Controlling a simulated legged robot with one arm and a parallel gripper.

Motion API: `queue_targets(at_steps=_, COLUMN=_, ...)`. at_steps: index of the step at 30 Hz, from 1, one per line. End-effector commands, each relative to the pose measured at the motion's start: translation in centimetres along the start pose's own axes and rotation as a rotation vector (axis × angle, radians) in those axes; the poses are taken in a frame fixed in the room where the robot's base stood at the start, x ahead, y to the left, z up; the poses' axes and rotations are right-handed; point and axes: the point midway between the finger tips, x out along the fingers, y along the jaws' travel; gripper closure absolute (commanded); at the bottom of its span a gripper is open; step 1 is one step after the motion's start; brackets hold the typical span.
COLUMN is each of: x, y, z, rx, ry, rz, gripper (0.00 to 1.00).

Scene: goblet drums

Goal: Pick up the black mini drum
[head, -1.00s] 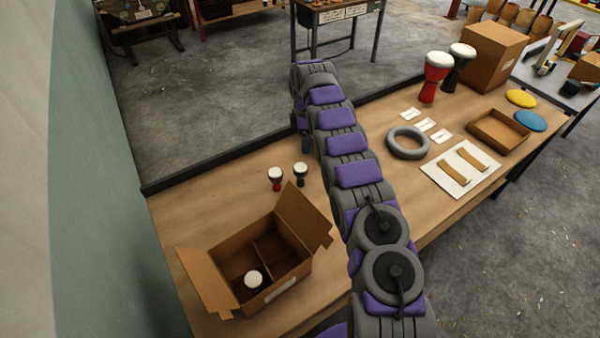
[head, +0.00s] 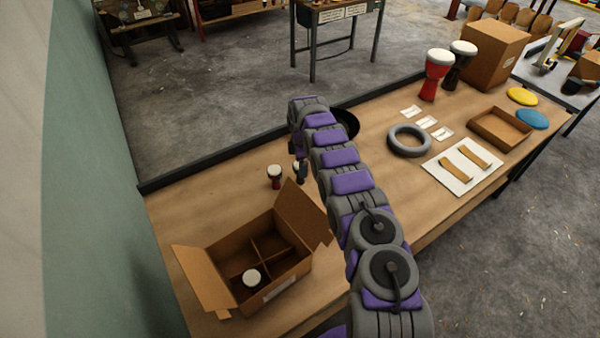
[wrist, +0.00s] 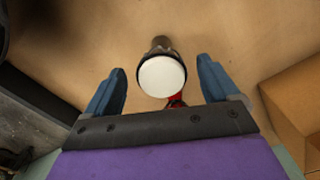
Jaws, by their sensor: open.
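The black mini drum (wrist: 160,46), with a white round head, stands on the table. In the wrist view it lies centred between the two blue fingers of my gripper (wrist: 162,74), which is open with a gap on each side. In the head view the black mini drum (head: 301,176) is partly hidden by my gripper, which hangs above and beside it. The red mini drum (head: 274,177) stands just left of it. Part of the red mini drum (wrist: 177,101) also shows in the wrist view, close to my gripper's palm.
An open divided cardboard box (head: 212,256) holds a dark drum with a white head (head: 251,278) in its near compartment. Farther right are a grey ring (head: 408,153), a large red drum (head: 431,88) and a dark drum (head: 457,79). Bare table lies left of the mini drums.

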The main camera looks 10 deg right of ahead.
Motion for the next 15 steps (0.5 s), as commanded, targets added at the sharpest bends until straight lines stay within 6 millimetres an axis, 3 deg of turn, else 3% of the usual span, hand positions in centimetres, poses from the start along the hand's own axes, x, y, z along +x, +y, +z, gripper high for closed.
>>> queue_targets(at_steps=5, x=2.5, y=-0.1, z=-0.1, rx=0.0, ry=0.001, rz=-0.001, gripper=0.12)
queue_targets(at_steps=12, x=2.5, y=0.0, z=-0.1, rx=0.0, ry=0.0, rz=0.0, gripper=0.13)
queue_targets(at_steps=15, x=2.5, y=0.0, z=-0.1, rx=0.0, ry=0.001, rz=-0.001, gripper=0.22)
